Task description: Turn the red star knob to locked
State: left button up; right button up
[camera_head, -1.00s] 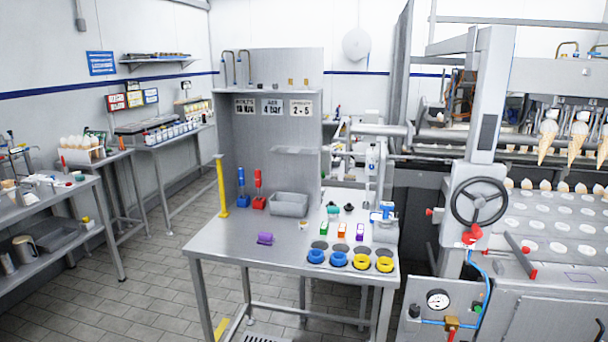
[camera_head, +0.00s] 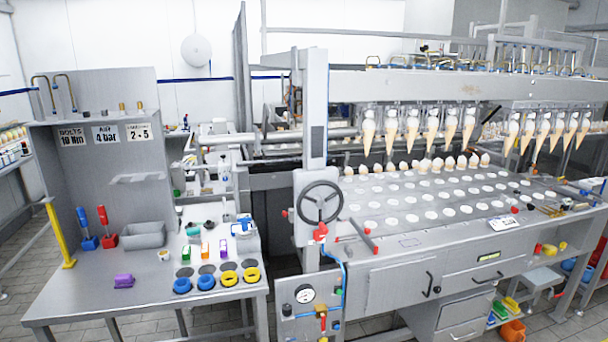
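A red knob (camera_head: 320,231), which looks like the star knob, sits just below the dark handwheel (camera_head: 320,202) on the grey upright post of the machine. It is too small to tell its lobes or whether it is at locked. Smaller red parts show at the left of the post and on the lower panel. Neither of my grippers is in view.
A steel workbench (camera_head: 60,299) with blue and yellow rings stands to the left of the post. A pressure gauge (camera_head: 304,293) is on the panel below. The cone machine (camera_head: 420,262) with drawers fills the right. A red-tipped lever (camera_head: 362,236) sticks out right of the knob.

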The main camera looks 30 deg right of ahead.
aim_at(317, 236)
jog(key=i+z, duration=0.1)
jog(key=z, duration=0.4)
jog(key=j+z, duration=0.1)
jog(key=z, duration=0.35)
jog(key=i+j+z, duration=0.1)
jog(key=z, duration=0.4)
jog(key=i+j+z, duration=0.1)
jog(key=j+z, duration=0.25)
jog(key=j, duration=0.15)
jog(key=i+j+z, duration=0.1)
jog(key=j+z, duration=0.25)
jog(key=j, duration=0.15)
